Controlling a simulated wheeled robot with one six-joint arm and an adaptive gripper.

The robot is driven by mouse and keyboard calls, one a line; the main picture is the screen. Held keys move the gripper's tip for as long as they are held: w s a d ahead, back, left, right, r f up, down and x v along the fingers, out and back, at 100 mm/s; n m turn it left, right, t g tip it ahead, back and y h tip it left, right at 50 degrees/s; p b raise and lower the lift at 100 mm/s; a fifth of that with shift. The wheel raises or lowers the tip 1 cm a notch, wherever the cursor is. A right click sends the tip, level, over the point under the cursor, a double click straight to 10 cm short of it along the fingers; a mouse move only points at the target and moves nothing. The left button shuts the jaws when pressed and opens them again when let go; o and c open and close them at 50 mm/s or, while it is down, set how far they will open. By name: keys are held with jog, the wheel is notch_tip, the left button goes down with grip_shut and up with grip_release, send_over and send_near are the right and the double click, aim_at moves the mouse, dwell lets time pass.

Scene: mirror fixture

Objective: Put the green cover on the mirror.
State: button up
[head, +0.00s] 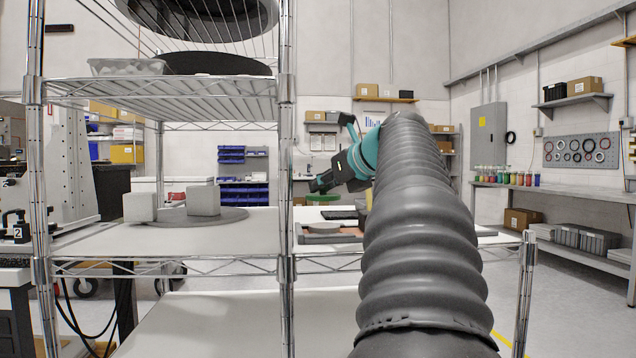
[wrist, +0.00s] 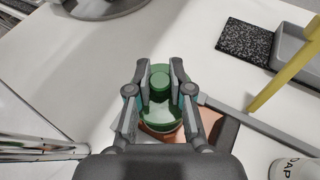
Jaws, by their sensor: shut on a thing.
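The green cover (wrist: 165,117) is a round lid with a knob, held between the fingers of my gripper (wrist: 161,74). In the head view the cover (head: 323,198) hangs level below my gripper (head: 320,184), above the table and apart from it. A pale round disc (head: 327,228), which looks like the mirror, lies below on a brownish-pink base (head: 353,235). In the wrist view the cover hides what is under it, and only parts of the reddish-brown base (wrist: 211,122) show around it.
A wire shelf post (head: 287,150) stands left of my gripper. In the wrist view a black speckled pad (wrist: 245,50), grey tray (wrist: 285,58), yellow bar (wrist: 283,78) and white container (wrist: 294,169) lie right.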

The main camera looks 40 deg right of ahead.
aim_at(325, 225)
jog(key=shift+s+d+f+b, duration=0.1)
jog(key=shift+f+b, duration=1.3)
jog(key=shift+f, duration=0.05)
jog(key=shift+f+b, duration=0.55)
jog(key=shift+f, duration=0.45)
jog(key=shift+s+r+p, duration=0.1)
jog(key=shift+p, duration=0.5)
jog(key=shift+f+p, duration=0.25)
jog(key=shift+p, duration=0.45)
dwell(1.0)
jog(key=o, duration=1.4)
